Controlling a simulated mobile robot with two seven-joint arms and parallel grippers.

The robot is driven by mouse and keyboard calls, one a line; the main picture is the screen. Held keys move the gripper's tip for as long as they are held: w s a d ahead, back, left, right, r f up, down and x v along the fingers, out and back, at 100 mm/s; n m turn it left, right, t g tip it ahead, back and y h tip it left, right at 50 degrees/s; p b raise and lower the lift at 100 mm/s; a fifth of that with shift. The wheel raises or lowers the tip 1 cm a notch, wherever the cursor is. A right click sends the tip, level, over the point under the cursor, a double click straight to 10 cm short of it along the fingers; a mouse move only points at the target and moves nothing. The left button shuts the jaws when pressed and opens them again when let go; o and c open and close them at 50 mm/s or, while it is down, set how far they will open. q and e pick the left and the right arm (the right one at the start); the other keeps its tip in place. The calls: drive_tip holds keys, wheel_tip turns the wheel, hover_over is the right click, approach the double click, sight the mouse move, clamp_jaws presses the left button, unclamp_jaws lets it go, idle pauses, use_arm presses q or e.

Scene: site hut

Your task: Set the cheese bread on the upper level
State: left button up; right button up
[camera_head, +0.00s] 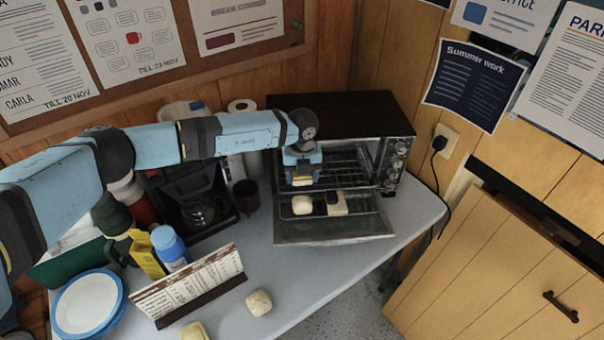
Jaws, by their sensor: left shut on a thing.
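The toaster oven (340,112) stands at the back right of the table with its door (335,230) folded down. Wire racks show inside. My left gripper (302,180) is in front of the oven opening, pointing down. It is shut on a small pale yellow piece that looks like cheese bread, mostly hidden by the gripper. Below it, a round cheese bread (302,205) and a squarish pale piece with a dark side (337,204) rest on the lower rack at the opening. Two more pale pieces lie on the table, one at the front (259,302) and one at the bottom edge (194,331). My right gripper is not in view.
A coffee machine (198,195) and dark mug (246,196) stand left of the oven. A menu stand (190,287), blue-capped bottle (169,246), yellow carton (146,255) and blue-rimmed plates (88,304) are at front left. Table before the door is clear; its right edge is close.

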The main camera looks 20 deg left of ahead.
use_arm(q)
drive_tip(key=shift+f+b, duration=0.45)
drive_tip(key=shift+f, duration=0.2)
drive_tip(key=o, duration=0.9)
drive_tip(key=shift+r, duration=0.15)
